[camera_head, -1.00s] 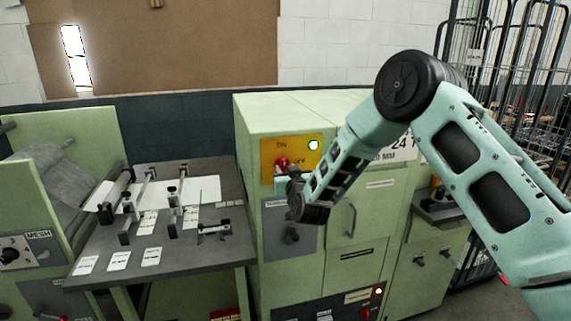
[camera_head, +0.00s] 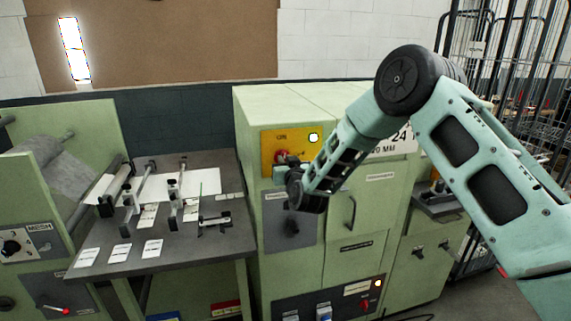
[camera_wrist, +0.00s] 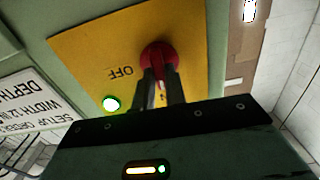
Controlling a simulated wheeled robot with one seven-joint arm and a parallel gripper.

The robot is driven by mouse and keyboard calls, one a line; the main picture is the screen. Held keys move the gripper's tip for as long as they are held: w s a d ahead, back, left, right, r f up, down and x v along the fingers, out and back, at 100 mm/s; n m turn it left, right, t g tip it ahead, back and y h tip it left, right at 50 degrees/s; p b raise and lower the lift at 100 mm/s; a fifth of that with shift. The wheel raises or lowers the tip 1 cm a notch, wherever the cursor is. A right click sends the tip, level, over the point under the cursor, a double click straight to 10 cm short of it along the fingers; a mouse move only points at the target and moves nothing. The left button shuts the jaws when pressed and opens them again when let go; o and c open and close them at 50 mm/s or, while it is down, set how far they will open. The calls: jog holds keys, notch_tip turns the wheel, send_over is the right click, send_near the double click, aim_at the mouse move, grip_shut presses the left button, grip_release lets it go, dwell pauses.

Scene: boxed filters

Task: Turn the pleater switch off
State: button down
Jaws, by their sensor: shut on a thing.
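The pleater switch is a red rotary knob (camera_head: 282,155) on a yellow plate (camera_head: 268,143) on the green cabinet's front. In the wrist view the red knob (camera_wrist: 158,54) shows at the top middle, with the word OFF on the plate (camera_wrist: 90,60) to its left. My gripper (camera_wrist: 160,80) is shut on the knob, a finger on each side; the fingers hide its lower part. In the head view my gripper (camera_head: 283,167) is at the knob, partly hidden by my wrist. A round green-white lamp (camera_head: 314,138) is lit at the plate's upper right.
A dark worktable (camera_head: 180,251) with clamps and cards stands left of the cabinet. Below are a grey panel (camera_head: 274,230), drawers and a lower switch panel (camera_head: 335,303). A wire cage (camera_head: 500,75) stands at the right.

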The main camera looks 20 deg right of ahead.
jog(key=m+b, duration=0.5)
jog(key=b, duration=0.3)
jog(key=m+b, duration=0.6)
jog(key=b, duration=0.3)
jog(key=m+b, duration=0.6)
jog(key=b, duration=0.3)
jog(key=shift+d+f, duration=0.25)
jog(key=shift+f, duration=0.15)
jog(key=shift+r+m+b, duration=0.1)
jog(key=shift+m+b, duration=0.25)
jog(key=shift+m, duration=0.05)
jog(key=c, duration=1.4)
grip_release()
jog(key=shift+c, duration=0.2)
jog(key=s+b, duration=0.2)
jog(key=s, duration=1.5)
jog(key=shift+s+b, duration=0.25)
jog(key=shift+b, duration=0.1)
